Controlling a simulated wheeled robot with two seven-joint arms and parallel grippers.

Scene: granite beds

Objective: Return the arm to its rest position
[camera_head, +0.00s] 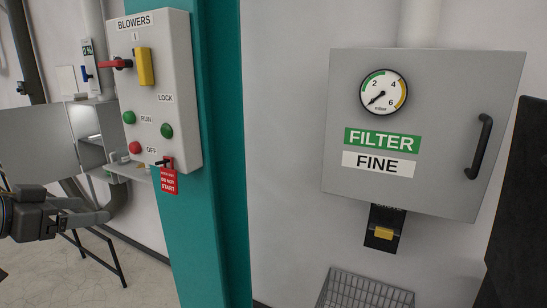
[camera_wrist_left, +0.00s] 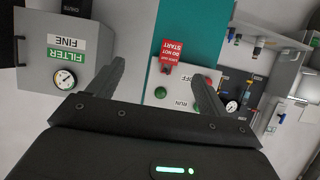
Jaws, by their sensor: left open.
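My left gripper (camera_head: 96,210) is at the left edge of the head view, in front of and below the blowers panel (camera_head: 184,110). In the left wrist view its two fingers (camera_wrist_left: 157,69) stand apart with nothing held between them. The panel carries a red lever, a yellow handle, green and red buttons, and a red "do not start" tag (camera_head: 169,180) at its lower corner. The tag also shows in the left wrist view (camera_wrist_left: 171,50), upside down. My right gripper is not in view.
The panel is mounted on a teal column (camera_head: 215,230). To the right a grey filter cabinet (camera_head: 440,110) has a gauge (camera_head: 384,92) and a black handle (camera_head: 479,146). A wire basket (camera_head: 365,292) is below it. A grey box with shelves (camera_head: 92,150) stands behind my left gripper.

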